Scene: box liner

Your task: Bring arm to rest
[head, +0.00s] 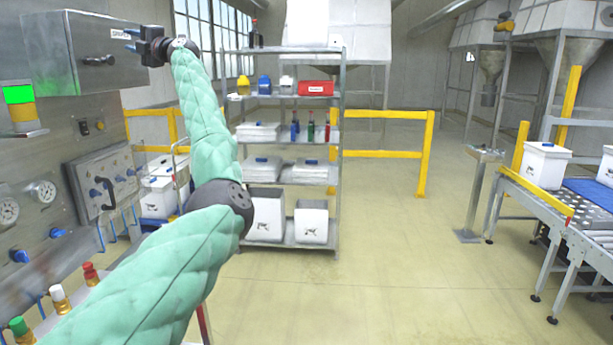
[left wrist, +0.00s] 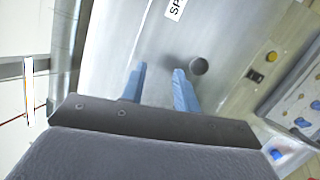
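My left arm (head: 205,150), in a green quilted sleeve, reaches up from the bottom left in the head view. Its left gripper (head: 127,40) is raised in front of the grey metal cabinet (head: 50,55) on the wall panel. In the left wrist view the two blue fingers of the left gripper (left wrist: 160,85) stand apart with nothing between them. The grey cabinet front (left wrist: 150,45) lies beyond them, with a dark round knob (left wrist: 198,66) close to the right finger. I cannot tell whether the finger touches the knob. My right arm and gripper are not in view.
A control panel (head: 105,185) with gauges is at left, above bottles with coloured caps (head: 58,298). A metal shelf (head: 290,145) with bins and bottles stands behind my arm. Yellow railings (head: 380,155) and a roller conveyor (head: 560,215) are further right. The middle floor is clear.

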